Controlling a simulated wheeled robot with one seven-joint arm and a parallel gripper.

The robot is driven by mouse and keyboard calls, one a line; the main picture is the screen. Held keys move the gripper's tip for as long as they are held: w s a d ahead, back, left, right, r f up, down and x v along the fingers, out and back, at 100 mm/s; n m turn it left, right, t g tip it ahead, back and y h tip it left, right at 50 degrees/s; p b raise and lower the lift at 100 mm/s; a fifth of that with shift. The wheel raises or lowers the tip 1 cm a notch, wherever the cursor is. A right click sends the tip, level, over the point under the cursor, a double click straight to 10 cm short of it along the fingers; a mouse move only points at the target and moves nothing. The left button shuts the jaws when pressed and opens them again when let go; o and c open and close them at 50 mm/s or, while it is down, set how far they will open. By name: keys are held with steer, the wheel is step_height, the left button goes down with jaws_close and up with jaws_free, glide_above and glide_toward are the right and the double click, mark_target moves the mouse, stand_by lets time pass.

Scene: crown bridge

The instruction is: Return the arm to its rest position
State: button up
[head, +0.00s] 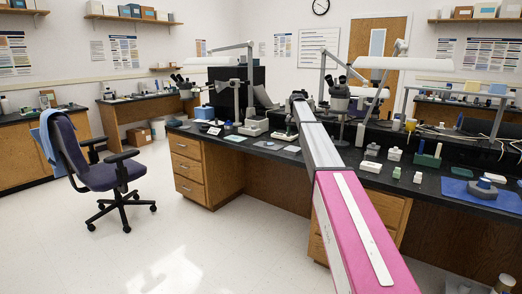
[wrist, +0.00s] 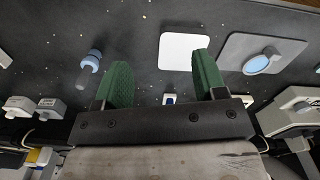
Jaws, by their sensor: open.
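My gripper (wrist: 163,84) shows in the wrist view with its two green fingers spread apart and nothing between them. It hangs above the dark bench top (wrist: 135,20). In the head view my arm, with pink and white links, reaches from the lower right toward the middle of the long bench (head: 260,146). The gripper itself cannot be made out there.
Below the gripper lie a white card (wrist: 183,50), a grey mat (wrist: 235,45) with a round-topped item (wrist: 258,62), and a blue-grey cylinder (wrist: 89,65). A chair (head: 95,165) stands left on open floor (head: 130,250).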

steer(key=s+f+n, duration=0.2)
steer(key=s+f, duration=2.2)
steer(key=s, duration=0.4)
steer(key=s+f+n, duration=0.1)
steer(key=s+f, duration=0.4)
steer(key=s, duration=0.9)
steer(key=s+f+n, duration=0.1)
steer(key=s+f, duration=0.4)
steer(key=s, duration=0.9)
steer(key=shift+s+f, duration=0.2)
